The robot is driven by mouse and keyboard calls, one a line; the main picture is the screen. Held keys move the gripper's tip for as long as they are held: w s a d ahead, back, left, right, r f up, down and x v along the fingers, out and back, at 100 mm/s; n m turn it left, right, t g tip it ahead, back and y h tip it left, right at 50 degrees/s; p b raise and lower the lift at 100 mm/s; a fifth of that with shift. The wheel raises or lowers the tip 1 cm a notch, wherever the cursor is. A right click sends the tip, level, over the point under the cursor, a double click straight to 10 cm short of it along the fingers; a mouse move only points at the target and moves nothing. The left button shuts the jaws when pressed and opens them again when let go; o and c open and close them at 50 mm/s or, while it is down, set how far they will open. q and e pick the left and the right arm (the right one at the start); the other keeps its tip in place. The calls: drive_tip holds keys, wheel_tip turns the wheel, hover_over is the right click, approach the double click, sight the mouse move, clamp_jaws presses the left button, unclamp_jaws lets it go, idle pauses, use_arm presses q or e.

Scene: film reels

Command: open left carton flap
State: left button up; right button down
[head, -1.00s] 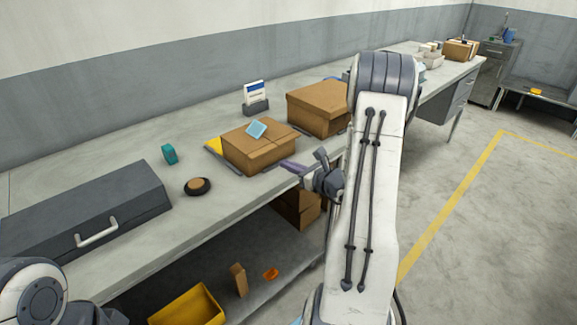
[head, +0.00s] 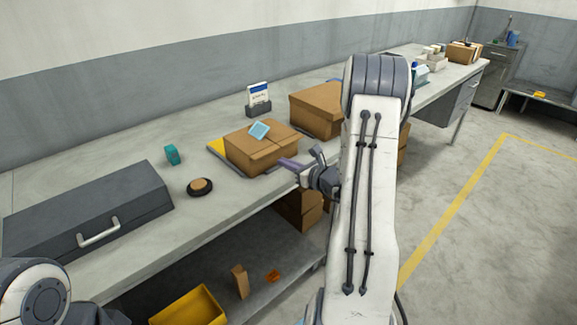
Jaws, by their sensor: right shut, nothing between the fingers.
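A brown carton (head: 245,154) stands on the workbench with its top flaps lying closed. A light blue card (head: 259,130) lies on its top. My right gripper (head: 284,163) is shut and empty. Its fingers point left, at the carton's front right side, low near the bench edge. I cannot tell whether the fingertips touch the carton. My left arm shows only in the lower left corner, and its gripper is out of view.
A larger carton (head: 316,109) stands behind to the right. A sign holder (head: 258,108), teal object (head: 172,154), dark round object (head: 200,187) and grey case (head: 90,207) are on the workbench (head: 150,250). A yellow bin (head: 188,306) is below.

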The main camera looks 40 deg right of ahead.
sight(270, 148)
drive_tip(key=shift+r+x, duration=0.15)
drive_tip(key=shift+x, duration=0.7)
drive_tip(key=shift+r+x, duration=0.15)
drive_tip(key=shift+x, duration=0.7)
drive_tip(key=shift+s+b, duration=0.15)
drive_tip(key=shift+b, duration=0.4)
drive_tip(key=shift+r, duration=0.15)
drive_tip(key=shift+a+r+p, duration=0.25)
drive_tip(key=shift+r+p, duration=0.55)
drive_tip(key=shift+r, duration=0.65)
drive_tip(key=shift+a, duration=0.1)
